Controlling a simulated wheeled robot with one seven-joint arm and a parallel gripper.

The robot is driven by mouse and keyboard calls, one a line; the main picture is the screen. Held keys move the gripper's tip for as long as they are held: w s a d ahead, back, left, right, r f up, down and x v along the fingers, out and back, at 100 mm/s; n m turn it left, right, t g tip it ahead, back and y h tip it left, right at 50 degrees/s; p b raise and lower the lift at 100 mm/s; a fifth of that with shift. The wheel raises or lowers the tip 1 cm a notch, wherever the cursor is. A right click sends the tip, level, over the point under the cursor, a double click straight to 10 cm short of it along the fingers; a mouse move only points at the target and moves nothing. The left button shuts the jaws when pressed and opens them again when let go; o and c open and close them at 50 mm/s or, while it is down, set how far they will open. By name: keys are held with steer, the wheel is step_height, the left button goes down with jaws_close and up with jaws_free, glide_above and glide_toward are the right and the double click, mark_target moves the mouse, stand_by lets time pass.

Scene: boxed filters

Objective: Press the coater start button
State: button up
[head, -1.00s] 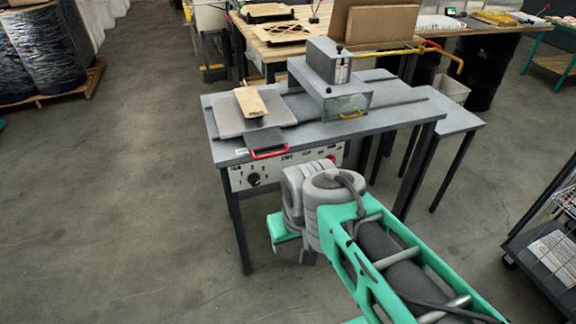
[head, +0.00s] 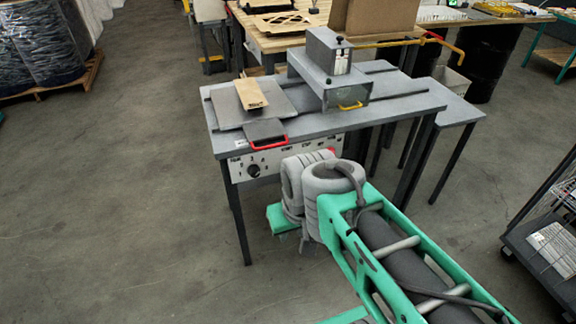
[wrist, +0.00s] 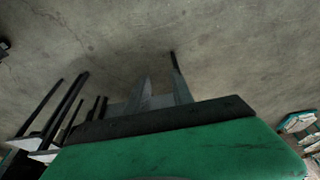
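The coater (head: 335,92) is a grey box with a yellow handle on a grey metal table. Its white control panel (head: 253,171) hangs under the table's front edge, with a black knob at the left and small labels along it. A bit of red shows at the panel's right end, partly hidden by my arm. I cannot tell which control is the start button. In the head view the green end of my arm (head: 281,218) is low in front of the panel, apart from it.
A red-handled plate and a board (head: 251,93) lie on the table's left side. A wooden workbench with a cardboard box (head: 375,15) stands behind. A dark cart (head: 545,240) is at the right.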

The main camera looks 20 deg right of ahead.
jaws_close()
stand_by(1.2)
